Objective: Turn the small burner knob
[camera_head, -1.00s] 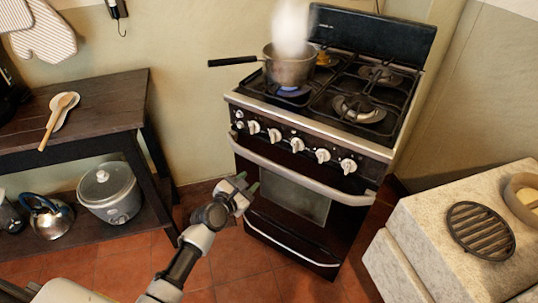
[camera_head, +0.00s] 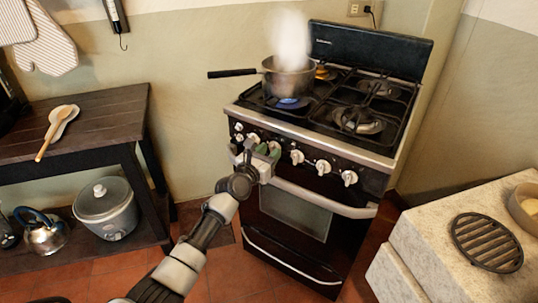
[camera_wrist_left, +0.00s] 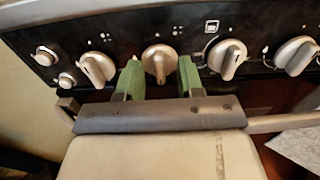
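The stove (camera_head: 315,120) has a row of white knobs along its dark front panel. My left gripper (camera_head: 264,152) is in front of the left half of this row, with its arm coming up from below. In the left wrist view, its green fingers (camera_wrist_left: 159,64) are open, one on each side of the second large knob from the left (camera_wrist_left: 160,60). Whether they touch it is unclear. Other knobs flank it at left (camera_wrist_left: 97,68) and right (camera_wrist_left: 228,58). No readable label shows which is the small burner knob. My right gripper is out of view.
A saucepan (camera_head: 288,78) steams over a lit blue flame, its handle pointing left. The oven handle bar (camera_head: 325,201) runs below the knobs. A dark side table (camera_head: 95,115) stands left, and a pale counter (camera_head: 420,240) with a round grate stands right.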

